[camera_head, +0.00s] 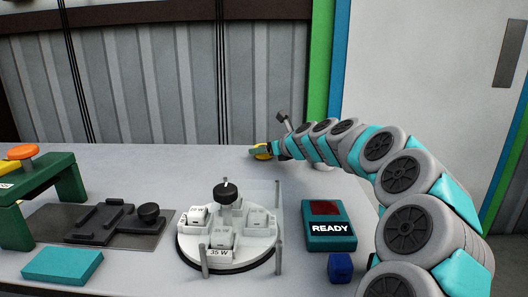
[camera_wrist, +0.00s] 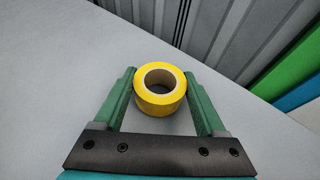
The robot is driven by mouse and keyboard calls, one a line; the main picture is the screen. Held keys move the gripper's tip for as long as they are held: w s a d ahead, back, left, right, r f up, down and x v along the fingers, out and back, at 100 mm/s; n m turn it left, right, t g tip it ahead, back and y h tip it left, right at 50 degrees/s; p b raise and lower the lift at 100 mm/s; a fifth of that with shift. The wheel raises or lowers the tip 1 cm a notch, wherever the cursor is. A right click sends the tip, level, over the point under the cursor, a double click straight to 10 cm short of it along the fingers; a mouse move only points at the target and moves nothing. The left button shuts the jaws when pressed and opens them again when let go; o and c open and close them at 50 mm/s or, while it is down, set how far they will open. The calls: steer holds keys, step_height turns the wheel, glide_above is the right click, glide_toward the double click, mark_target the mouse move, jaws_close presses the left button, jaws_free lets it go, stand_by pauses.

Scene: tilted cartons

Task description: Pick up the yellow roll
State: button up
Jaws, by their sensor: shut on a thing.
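The yellow roll (camera_wrist: 159,101) sits between the two green fingers of my gripper (camera_wrist: 160,100) in the wrist view, its open core facing up toward the camera. The fingers lie along its left and right sides. In the head view the yellow roll (camera_head: 262,154) shows as a small patch at the far side of the table, partly hidden by my gripper (camera_head: 260,151). My gripper is shut on the roll. I cannot tell whether the roll is on the table or just above it.
A round white fixture (camera_head: 228,238) with small boxes stands mid-table. A teal box reading READY (camera_head: 330,226), a blue cube (camera_head: 340,267), a teal block (camera_head: 62,265), a dark plate (camera_head: 60,214) and a green stand (camera_head: 45,185) are nearer. A ribbed wall (camera_head: 160,85) rises behind.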

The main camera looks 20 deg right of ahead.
steer(key=shift+r, duration=0.5)
step_height(320, 180, up, 2)
steer(key=shift+r, duration=0.1)
steer(key=s+d, duration=0.2)
steer(key=s, duration=0.2)
steer(key=s+d, duration=0.3)
steer(key=s, duration=0.2)
steer(key=s+d+r, duration=0.1)
steer(key=s+d, duration=0.1)
steer(key=s, duration=0.3)
steer(key=shift+d+r, duration=0.1)
steer(key=shift+d, duration=0.2)
